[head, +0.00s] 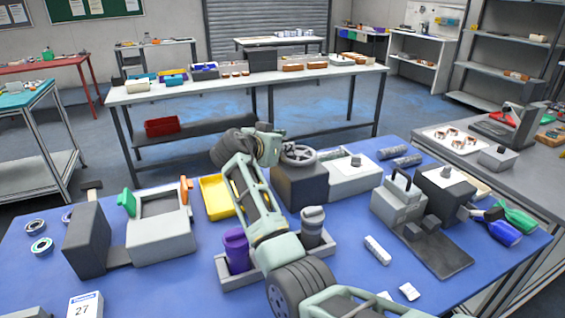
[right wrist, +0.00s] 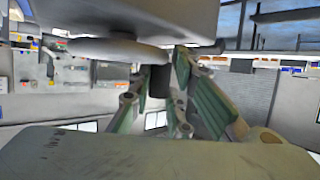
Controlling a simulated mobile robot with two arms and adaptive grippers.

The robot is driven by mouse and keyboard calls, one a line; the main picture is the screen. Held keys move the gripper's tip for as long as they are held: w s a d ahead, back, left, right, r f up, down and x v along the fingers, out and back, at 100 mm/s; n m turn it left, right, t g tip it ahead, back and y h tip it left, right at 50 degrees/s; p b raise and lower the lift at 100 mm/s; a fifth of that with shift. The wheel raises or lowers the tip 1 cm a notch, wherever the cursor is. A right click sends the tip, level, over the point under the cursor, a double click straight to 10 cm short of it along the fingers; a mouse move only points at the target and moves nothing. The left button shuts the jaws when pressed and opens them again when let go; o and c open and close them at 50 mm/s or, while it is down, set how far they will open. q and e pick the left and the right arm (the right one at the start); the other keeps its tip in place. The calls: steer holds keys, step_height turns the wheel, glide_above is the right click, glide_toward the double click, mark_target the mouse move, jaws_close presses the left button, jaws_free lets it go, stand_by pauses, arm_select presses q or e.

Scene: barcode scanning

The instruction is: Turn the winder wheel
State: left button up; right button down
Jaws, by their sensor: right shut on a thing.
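The winder is a dark box (head: 299,187) near the back middle of the blue table, with a light grey spoked wheel (head: 299,154) on top. My right arm comes in from the bottom, and my right gripper (head: 272,143) is at the wheel's left rim. In the right wrist view a pale round rim, likely the wheel (right wrist: 120,50), crosses the top. My right gripper (right wrist: 168,100) is shut there on a short dark peg (right wrist: 158,82), which seems to be the wheel's handle. The fingers partly hide it. My left gripper is not in view.
A grey box (head: 355,178) stands right of the winder. A yellow bin (head: 216,198), a purple cup (head: 236,250) and a grey cup (head: 312,226) are close to my right arm. Grey machines (head: 400,203) stand to the right.

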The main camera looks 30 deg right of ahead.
steer(key=shift+w+d+m+g+h+b, duration=0.25)
steer(key=shift+m+g+h+b, duration=0.15)
steer(key=shift+m+g+b, duration=0.5)
steer(key=shift+w+d+m+g+h+b, duration=0.1)
steer(key=shift+d+m+g+h+b, duration=0.3)
steer(key=shift+b, duration=0.9)
steer(key=shift+a, duration=0.1)
steer(key=c, duration=1.9)
jaws_free()
steer(key=shift+c, duration=0.2)
steer(key=shift+a+r, duration=0.1)
steer(key=shift+a, duration=0.05)
steer(key=v, duration=1.1)
steer(key=shift+a+r, duration=0.25)
